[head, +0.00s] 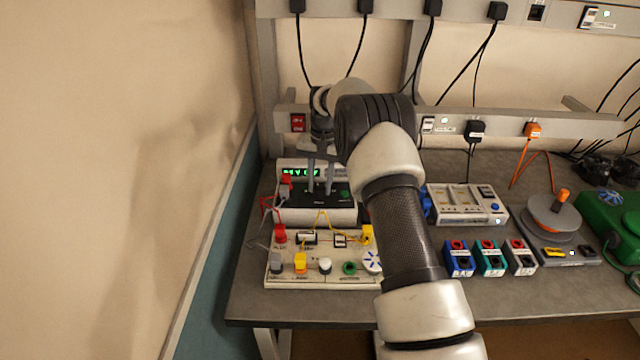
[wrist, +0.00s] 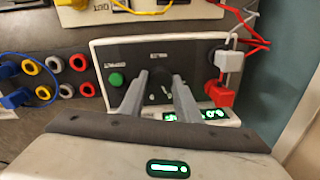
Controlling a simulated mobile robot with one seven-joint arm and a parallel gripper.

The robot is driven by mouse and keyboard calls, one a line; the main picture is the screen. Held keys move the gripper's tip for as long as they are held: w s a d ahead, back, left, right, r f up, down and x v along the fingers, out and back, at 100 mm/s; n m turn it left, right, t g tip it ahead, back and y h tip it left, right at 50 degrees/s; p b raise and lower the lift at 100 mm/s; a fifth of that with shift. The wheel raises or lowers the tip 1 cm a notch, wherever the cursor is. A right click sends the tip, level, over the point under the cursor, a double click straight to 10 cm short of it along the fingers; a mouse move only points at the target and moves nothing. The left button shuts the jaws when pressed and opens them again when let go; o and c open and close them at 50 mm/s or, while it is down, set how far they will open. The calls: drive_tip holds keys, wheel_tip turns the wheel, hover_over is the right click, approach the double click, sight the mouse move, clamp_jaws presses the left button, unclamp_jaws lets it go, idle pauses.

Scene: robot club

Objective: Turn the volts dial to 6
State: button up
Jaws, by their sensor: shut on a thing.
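The power supply (head: 340,214) stands at the back left of the bench, with a green lit display (head: 300,172) whose digits I cannot read for sure. In the wrist view its dark front panel (wrist: 130,60) faces me, with a round green button (wrist: 116,79) and a dark dial (wrist: 158,84). My gripper (wrist: 160,78) points at the panel, its two grey fingers on either side of the dial and shut on it. In the head view my gripper (head: 319,192) reaches down onto the panel. The dial's pointer and scale are too dark and small to read.
Red and white plugs (wrist: 220,94) with cables sit on the panel beside the dial, close to one finger. A white circuit board (head: 320,280) with wires and knobs lies in front. Socket boxes (head: 490,258) and a meter unit (head: 467,205) stand to the right.

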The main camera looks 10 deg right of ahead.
sight(323, 188)
drive_tip(key=o, duration=1.1)
drive_tip(key=shift+c, duration=0.2)
wheel_tip(323, 188, up, 18)
drive_tip(key=d, duration=0.1)
drive_tip(key=shift+s+f+p, duration=0.2)
drive_tip(key=shift+f+p, duration=0.05)
drive_tip(key=shift+p, duration=0.15)
drive_tip(key=s+a+r+n+t, duration=0.1)
drive_tip(key=s+r+n+t, duration=0.15)
drive_tip(key=s+r, duration=1.45)
drive_tip(key=s+f+n+t, duration=0.1)
drive_tip(key=s+f, duration=0.4)
drive_tip(key=s, duration=0.7)
drive_tip(key=s+f+n+t, duration=0.1)
drive_tip(key=s+f, duration=0.3)
drive_tip(key=s, duration=0.8)
drive_tip(key=shift+s+f+t+h, duration=0.3)
drive_tip(key=shift+f+t, duration=0.1)
drive_tip(key=shift+t, duration=0.05)
